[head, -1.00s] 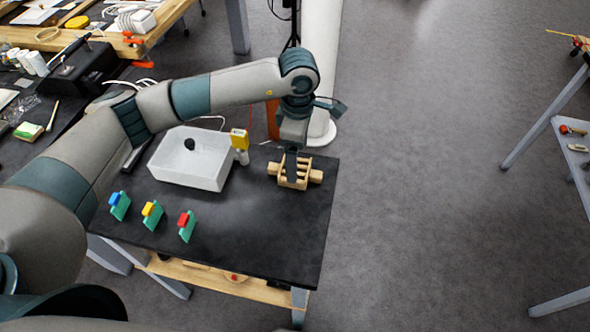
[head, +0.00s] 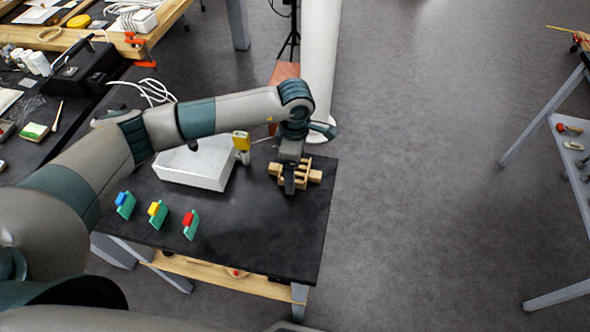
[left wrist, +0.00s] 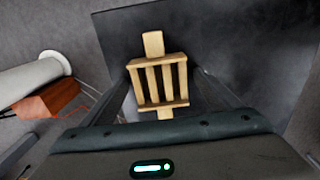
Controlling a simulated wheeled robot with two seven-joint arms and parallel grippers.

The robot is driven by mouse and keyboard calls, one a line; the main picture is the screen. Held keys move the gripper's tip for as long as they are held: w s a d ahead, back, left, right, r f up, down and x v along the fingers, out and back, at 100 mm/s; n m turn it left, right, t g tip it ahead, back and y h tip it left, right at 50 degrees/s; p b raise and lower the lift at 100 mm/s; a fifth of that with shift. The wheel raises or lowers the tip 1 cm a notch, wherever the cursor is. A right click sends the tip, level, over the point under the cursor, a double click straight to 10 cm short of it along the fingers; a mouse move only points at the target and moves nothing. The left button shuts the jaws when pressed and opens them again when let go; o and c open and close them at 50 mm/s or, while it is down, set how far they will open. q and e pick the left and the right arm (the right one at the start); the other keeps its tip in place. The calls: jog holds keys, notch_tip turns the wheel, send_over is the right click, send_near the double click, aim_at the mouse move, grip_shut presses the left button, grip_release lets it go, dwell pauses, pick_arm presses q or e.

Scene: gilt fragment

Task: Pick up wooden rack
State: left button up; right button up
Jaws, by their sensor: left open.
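The wooden rack (head: 315,176) is a pale slatted frame with a stub at each end, lying on the black table near its right edge. In the left wrist view, the rack (left wrist: 158,82) appears whole, between the two fingers. My left gripper (head: 289,188) is open and points down at the rack, covering part of it in the head view. In the left wrist view, the fingers of this gripper (left wrist: 163,76) lie on either side of the rack, and I cannot tell whether they touch it. My right gripper is not in view.
Blue, yellow and red-topped green pieces (head: 191,224) line the table's front left. The black table (head: 270,240) is clear in front of the rack.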

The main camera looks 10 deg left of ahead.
pick_arm(q)
jog(key=c, duration=1.2)
jog(key=shift+o, duration=0.2)
jog(key=shift+r, duration=0.1)
jog(key=shift+r+b, duration=0.75)
jog(key=shift+r, duration=0.1)
jog(key=shift+s+d+r+b, duration=0.1)
jog(key=shift+d+r+b, duration=0.1)
jog(key=shift+r+b, duration=0.3)
jog(key=shift+s+d+r+b, duration=0.15)
jog(key=shift+r+b, duration=0.1)
jog(key=shift+r, duration=0.45)
jog(key=s+d+r+b, duration=0.4)
jog(key=s+d+r, duration=0.2)
jog(key=s+d, duration=0.1)
jog(key=shift+s+d+r, duration=0.2)
jog(key=shift+d+r, duration=0.2)
jog(key=shift+d, duration=0.05)
